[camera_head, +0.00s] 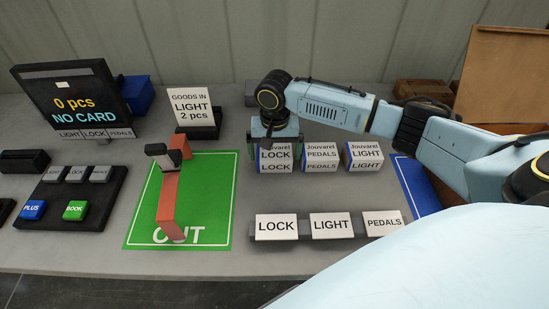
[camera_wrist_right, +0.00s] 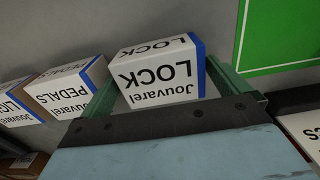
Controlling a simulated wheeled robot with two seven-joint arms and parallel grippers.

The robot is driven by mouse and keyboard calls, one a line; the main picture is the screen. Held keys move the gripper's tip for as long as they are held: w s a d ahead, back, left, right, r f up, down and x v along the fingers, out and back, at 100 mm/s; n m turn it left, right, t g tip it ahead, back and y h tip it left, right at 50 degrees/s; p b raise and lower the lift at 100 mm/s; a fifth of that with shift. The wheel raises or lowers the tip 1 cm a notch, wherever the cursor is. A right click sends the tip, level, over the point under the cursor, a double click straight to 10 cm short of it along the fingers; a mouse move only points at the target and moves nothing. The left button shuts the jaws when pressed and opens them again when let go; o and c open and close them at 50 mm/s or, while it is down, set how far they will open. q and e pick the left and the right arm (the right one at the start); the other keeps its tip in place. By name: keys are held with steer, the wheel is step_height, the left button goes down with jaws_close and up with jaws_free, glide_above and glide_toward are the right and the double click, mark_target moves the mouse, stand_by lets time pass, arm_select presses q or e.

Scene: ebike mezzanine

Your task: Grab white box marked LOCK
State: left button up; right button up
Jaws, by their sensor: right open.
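The white box marked LOCK (camera_head: 275,161) stands on the grey table, at the left end of a row of three boxes. It has a blue edge and the words "Jouvarel LOCK". My right gripper (camera_head: 274,143) is over this box and hides part of its top in the head view. In the right wrist view the LOCK box (camera_wrist_right: 158,76) sits between the two green fingers, which are open, with a gap visible on its left side. I cannot tell whether the right finger touches it. My left gripper is in neither view.
The PEDALS box (camera_head: 321,159) and LIGHT box (camera_head: 364,157) stand close by on the right. A green OUT mat (camera_head: 220,193) lies left, with an orange upright piece (camera_head: 168,197) on it. White label plates, including LOCK (camera_head: 276,227), line the front. A GOODS IN sign (camera_head: 190,107) stands behind.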

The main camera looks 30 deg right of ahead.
steer(key=shift+f, duration=0.65)
steer(key=shift+r, duration=0.1)
steer(key=c, duration=1)
